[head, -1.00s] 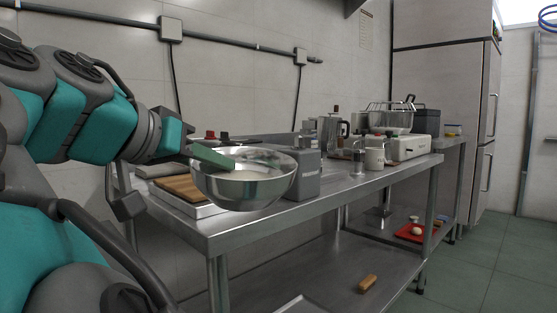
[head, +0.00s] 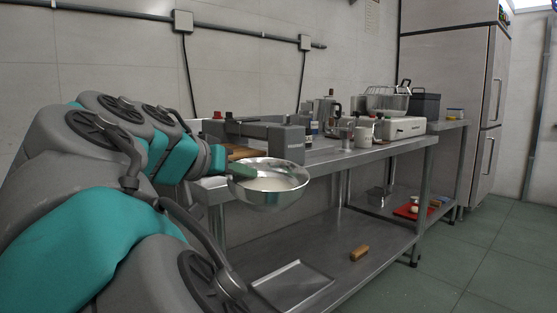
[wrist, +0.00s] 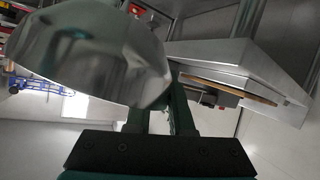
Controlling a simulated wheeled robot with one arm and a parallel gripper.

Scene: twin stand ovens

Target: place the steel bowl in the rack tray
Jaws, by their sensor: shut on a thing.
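The steel bowl (head: 268,197) is shiny, upright or nearly so, and hangs in the air in front of the steel table's edge. My gripper (head: 240,173) is shut on its left rim. In the wrist view the bowl (wrist: 90,50) fills the upper left, next to the green fingers of my gripper (wrist: 162,118). A flat steel tray (head: 292,284) lies on the table's lower shelf, below the bowl; its near part is cut off by my arm. I cannot tell for sure that it is the rack tray.
The steel table (head: 345,158) carries a grey box (head: 288,140), a mug (head: 364,136) and a white appliance (head: 404,126) near a wire basket (head: 388,101). The lower shelf (head: 335,262) holds a small brown block (head: 360,253) and has bare room. A red board (head: 412,211) lies farther right.

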